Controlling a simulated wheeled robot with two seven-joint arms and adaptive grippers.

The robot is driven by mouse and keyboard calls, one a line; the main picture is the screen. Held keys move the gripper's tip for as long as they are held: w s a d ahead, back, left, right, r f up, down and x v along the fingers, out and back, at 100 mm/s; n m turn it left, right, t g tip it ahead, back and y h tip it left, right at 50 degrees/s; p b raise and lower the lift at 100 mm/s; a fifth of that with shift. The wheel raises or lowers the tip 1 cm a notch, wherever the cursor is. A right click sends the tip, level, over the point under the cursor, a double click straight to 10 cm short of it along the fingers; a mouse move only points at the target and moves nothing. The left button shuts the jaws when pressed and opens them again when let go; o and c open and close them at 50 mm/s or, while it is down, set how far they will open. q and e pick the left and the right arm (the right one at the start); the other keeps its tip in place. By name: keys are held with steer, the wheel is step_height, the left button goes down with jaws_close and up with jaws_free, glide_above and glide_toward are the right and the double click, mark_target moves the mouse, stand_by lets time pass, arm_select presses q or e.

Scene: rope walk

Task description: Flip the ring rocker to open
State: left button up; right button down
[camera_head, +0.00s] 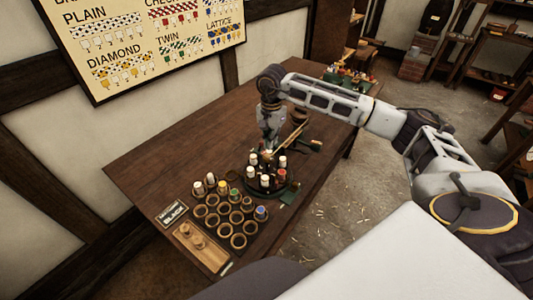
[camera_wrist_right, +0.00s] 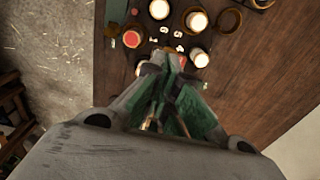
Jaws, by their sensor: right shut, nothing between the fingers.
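A dark round ring stand (camera_head: 250,187) with several white-capped bobbins (camera_head: 265,180) and one red one stands on the wooden table. I cannot make out the ring rocker itself or its position; the gripper and bobbins may hide it. My right gripper (camera_head: 269,146) points down just behind and above the bobbins. My left gripper is not in view.
Several round holders (camera_head: 222,208), some with coloured bobbins, stand at the front of the table (camera_head: 165,150). A wooden tray (camera_head: 187,238) and a black label (camera_head: 172,214) lie beside them. The table's left part is clear.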

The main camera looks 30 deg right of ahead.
steer(key=shift+r, duration=0.5)
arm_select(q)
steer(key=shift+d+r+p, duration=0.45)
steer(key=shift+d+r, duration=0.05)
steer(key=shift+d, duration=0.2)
arm_select(e)
steer(key=shift+r, duration=0.5)
